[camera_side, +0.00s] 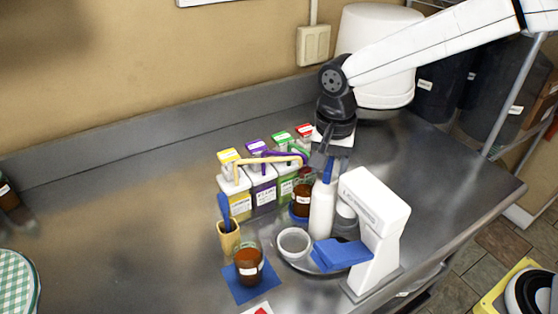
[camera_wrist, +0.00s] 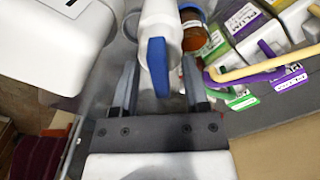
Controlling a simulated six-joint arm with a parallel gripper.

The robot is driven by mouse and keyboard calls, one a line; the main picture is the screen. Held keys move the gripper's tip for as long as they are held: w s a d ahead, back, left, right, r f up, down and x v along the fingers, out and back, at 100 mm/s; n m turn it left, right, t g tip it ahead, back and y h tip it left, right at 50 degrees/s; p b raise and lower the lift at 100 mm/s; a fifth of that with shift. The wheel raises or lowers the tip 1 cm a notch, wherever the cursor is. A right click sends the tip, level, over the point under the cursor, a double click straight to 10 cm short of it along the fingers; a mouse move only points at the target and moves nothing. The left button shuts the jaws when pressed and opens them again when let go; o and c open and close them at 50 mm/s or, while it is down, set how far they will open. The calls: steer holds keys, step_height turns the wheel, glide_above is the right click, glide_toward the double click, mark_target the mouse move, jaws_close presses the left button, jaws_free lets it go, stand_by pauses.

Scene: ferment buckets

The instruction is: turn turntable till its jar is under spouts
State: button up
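A dark grey round plate, which looks like the turntable (camera_side: 298,262), lies low on the counter, partly hidden by what stands on it. A white bottle (camera_side: 321,212) with an upright blue tip (camera_side: 327,173) stands at its back. An amber jar (camera_side: 302,200) stands on a blue round base behind the bottle; it also shows in the wrist view (camera_wrist: 194,38). I cannot tell whether this jar rides on the turntable. The yellow and purple spouts (camera_side: 270,160) reach right from the tubs. My gripper (camera_side: 326,158) points down over the bottle, fingers apart, with the blue tip (camera_wrist: 157,65) between them.
A white machine (camera_side: 372,225) stands right of the bottle, with a blue cloth (camera_side: 340,255) before it. A white bowl (camera_side: 294,242) is at the front left. Lidded tubs (camera_side: 262,190) stand behind. Another amber jar (camera_side: 249,265) sits on a blue mat.

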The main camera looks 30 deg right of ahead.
steer(key=shift+r, duration=0.1)
steer(key=shift+r, duration=3.85)
steer(key=s+d+f+n+t, duration=0.2)
steer(key=s+d+f+n, duration=0.7)
steer(key=d+f, duration=0.5)
steer(key=shift+s+d+f+t, duration=0.25)
steer(key=shift+s+d, duration=0.25)
steer(key=shift+s, duration=0.45)
